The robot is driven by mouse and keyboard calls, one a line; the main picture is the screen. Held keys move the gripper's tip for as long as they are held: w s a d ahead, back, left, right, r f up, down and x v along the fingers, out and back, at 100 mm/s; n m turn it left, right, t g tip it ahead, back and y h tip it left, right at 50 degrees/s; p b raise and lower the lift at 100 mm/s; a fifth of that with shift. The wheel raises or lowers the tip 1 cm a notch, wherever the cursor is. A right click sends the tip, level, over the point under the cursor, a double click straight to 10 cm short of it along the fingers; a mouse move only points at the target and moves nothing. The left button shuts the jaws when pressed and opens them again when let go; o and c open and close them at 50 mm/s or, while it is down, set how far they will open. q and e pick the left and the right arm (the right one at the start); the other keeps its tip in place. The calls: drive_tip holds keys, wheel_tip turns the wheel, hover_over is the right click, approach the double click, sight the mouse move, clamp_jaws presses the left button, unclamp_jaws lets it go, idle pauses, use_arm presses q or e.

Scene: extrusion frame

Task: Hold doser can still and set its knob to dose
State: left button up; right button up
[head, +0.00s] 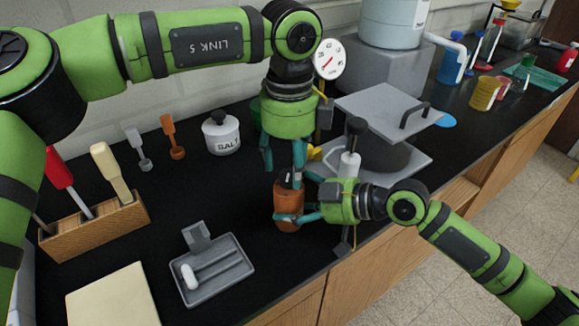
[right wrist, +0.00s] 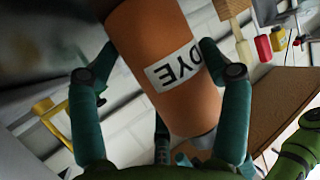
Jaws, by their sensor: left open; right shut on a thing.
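The doser can (head: 288,212) is an orange-brown cylinder standing near the counter's front edge. In the right wrist view the can (right wrist: 150,35) bears a white label reading DYE. My right gripper (head: 300,217) is shut around the can's side, and its fingers (right wrist: 158,52) flank the can in the right wrist view. The knob at the can's top is mostly hidden by fingers; I cannot tell its setting. My left gripper (head: 283,172) points down over the can's top, its fingers open and apart around the top.
A grey tray (head: 213,285) with a pestle-like piece lies left of the can. A SALT jar (head: 221,133) stands at the back. A grey press (head: 388,115) stands close right. Black counter is clear between tray and jar.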

use_arm(q)
drive_tip(key=shift+f, duration=0.9)
clamp_jaws()
drive_tip(key=shift+s+m, duration=0.1)
drive_tip(key=shift+m, duration=0.3)
drive_tip(key=m, duration=0.4)
drive_tip(key=shift+s+d, duration=0.1)
drive_tip(key=m, duration=0.4)
drive_tip(key=shift+m, duration=0.3)
drive_tip(key=m, duration=0.5)
drive_tip(key=shift+a+m, duration=0.2)
drive_tip(key=shift+m, duration=1.5)
